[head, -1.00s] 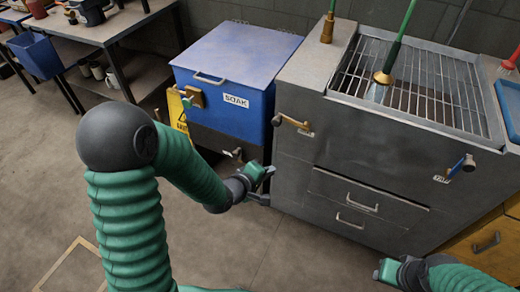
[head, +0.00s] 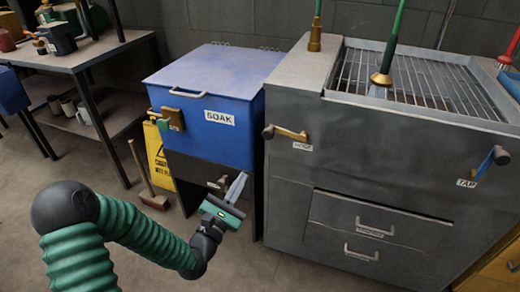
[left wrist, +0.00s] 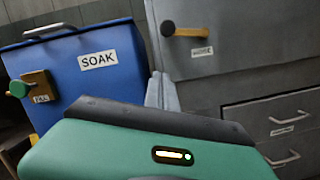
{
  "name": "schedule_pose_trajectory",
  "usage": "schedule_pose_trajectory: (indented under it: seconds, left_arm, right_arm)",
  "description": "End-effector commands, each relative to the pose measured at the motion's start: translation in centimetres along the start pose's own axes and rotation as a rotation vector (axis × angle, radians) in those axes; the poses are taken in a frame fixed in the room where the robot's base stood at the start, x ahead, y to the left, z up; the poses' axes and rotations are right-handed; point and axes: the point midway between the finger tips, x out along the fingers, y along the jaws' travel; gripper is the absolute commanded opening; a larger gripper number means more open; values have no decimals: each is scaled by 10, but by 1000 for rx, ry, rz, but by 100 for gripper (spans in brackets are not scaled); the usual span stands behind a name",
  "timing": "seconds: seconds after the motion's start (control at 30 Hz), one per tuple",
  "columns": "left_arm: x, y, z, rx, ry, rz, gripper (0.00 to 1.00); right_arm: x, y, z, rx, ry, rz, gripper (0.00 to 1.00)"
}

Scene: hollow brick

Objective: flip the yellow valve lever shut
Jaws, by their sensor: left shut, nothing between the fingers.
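A brass-yellow lever (head: 289,133) with a dark knob sticks out sideways, pointing left, on the grey cabinet's front above a HOSE label. It also shows at the top of the left wrist view (left wrist: 193,32). My left gripper (head: 236,187) is shut and empty, below and left of this lever, in front of the dark space under the blue SOAK bin (head: 205,142). Its closed fingers show in the left wrist view (left wrist: 161,92), apart from the lever. A small fitting (head: 217,184) under the bin is partly hidden behind the gripper. My right gripper is out of view.
A blue-handled lever (head: 484,162) is by the TAP label. A brass fitting with a green knob (head: 165,122) sits on the bin's front. Drawer handles (head: 370,228) protrude from the grey cabinet (head: 350,165). A yellow floor sign (head: 155,150) and a broom (head: 150,195) stand left.

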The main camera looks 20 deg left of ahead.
Motion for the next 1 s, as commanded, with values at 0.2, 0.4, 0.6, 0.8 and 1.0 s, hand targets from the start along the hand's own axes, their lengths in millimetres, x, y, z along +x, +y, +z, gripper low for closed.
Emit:
schedule_pose_trajectory:
  seconds: [0.2,0.4,0.6,0.8,1.0]
  left_arm:
    - [32,-2,-3,5,-5,-1,0]
    - [76,-4,-3,4,-5,-1,0]
    - [102,-2,17,6,-5,-1,0]
    - [106,-1,37,3,-1,-1,0]
    - [107,-1,40,1,0,-1,0]
  right_arm:
    - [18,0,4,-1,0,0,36]
    - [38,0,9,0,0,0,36]
    - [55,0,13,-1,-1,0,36]
    - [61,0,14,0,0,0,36]
    - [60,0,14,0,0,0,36]
